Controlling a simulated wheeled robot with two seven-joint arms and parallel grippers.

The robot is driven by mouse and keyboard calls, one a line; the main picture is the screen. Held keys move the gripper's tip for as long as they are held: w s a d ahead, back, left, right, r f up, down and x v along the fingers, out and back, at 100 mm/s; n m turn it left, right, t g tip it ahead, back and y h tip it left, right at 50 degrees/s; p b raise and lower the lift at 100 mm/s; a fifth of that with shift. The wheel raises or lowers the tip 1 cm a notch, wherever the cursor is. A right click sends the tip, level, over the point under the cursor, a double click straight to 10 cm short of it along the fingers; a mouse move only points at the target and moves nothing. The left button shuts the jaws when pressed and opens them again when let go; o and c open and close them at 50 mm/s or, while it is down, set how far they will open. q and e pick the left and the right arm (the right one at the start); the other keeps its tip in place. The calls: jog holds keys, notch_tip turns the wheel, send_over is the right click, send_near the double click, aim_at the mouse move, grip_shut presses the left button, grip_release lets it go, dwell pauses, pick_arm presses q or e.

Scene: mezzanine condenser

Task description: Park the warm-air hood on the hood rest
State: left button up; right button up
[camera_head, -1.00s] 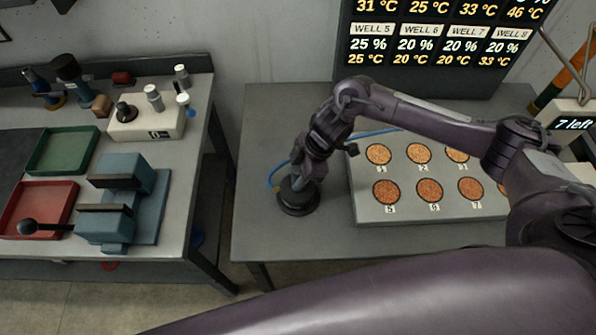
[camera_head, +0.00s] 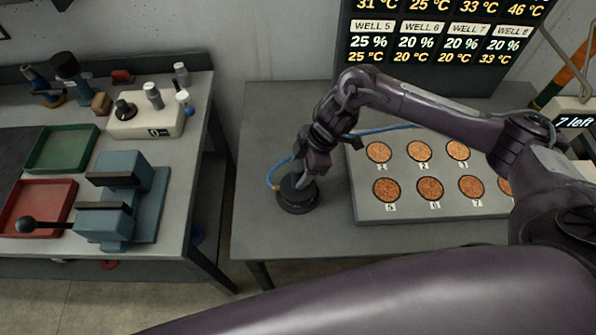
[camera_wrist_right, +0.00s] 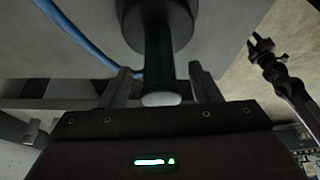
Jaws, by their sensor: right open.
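The warm-air hood (camera_head: 296,198) is a dark round piece standing on the grey bench, left of the well plate, with a blue hose at its side. In the right wrist view its dark handle (camera_wrist_right: 160,62) has a pale rounded end. My right gripper (camera_head: 306,178) is at the handle. In the right wrist view its fingers (camera_wrist_right: 163,88) stand open on either side of the handle with gaps. I cannot make out a separate hood rest under the hood. A dark arm end, apparently my left gripper (camera_wrist_right: 262,48), shows at the right of that view; its jaws are unclear.
The well plate (camera_head: 408,208) with numbered round wells lies right of the hood. The blue hose (camera_head: 272,177) curves behind it. A display board (camera_head: 430,45) stands at the back. The left table holds a green tray (camera_head: 62,149), a red tray (camera_head: 38,205) and a blue press (camera_head: 125,200).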

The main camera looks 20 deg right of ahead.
jog(key=b+v, duration=0.2)
jog(key=v, duration=0.8)
jog(key=shift+r, duration=0.15)
jog(key=shift+d, duration=0.1)
